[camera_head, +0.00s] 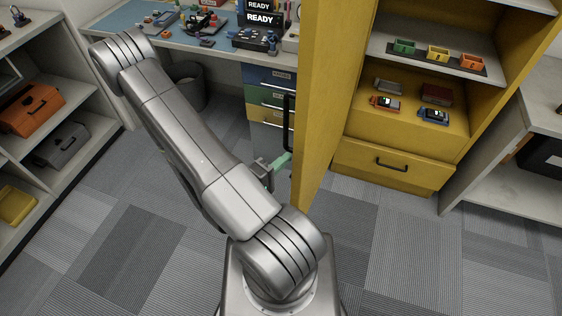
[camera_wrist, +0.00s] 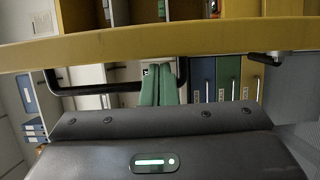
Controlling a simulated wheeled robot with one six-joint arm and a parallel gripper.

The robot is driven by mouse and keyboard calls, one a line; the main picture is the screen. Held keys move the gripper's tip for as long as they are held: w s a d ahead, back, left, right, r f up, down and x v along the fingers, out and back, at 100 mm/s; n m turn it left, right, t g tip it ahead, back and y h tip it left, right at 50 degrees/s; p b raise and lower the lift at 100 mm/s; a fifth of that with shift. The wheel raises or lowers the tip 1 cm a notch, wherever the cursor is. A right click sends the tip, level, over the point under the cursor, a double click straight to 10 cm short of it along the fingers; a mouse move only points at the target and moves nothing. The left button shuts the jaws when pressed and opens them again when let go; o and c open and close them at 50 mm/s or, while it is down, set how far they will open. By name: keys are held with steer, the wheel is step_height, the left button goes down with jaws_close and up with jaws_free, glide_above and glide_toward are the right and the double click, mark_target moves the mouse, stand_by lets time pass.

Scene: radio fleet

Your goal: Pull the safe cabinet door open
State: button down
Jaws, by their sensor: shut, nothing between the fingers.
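The yellow safe cabinet door (camera_head: 325,100) stands swung open, seen nearly edge-on, with the cabinet (camera_head: 400,160) interior exposed to its right. Its black bar handle (camera_head: 288,120) is on the door's left side. In the wrist view the door (camera_wrist: 120,47) crosses the frame as a yellow band, with the handle (camera_wrist: 100,88) below it. My gripper (camera_head: 284,160) is near the handle's lower end. In the wrist view its green fingers (camera_wrist: 162,85) are shut together, empty, overlapping the handle's right part. I cannot tell whether they touch handle or door.
A workbench (camera_head: 215,48) with a drawer unit (camera_head: 270,95) stands behind. A shelf with an orange case (camera_head: 32,106) is at left. The carpet floor between is clear.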

steer(key=s+d+b+v, duration=0.1)
steer(key=v, duration=0.8)
steer(key=shift+s, duration=0.2)
stand_by(0.4)
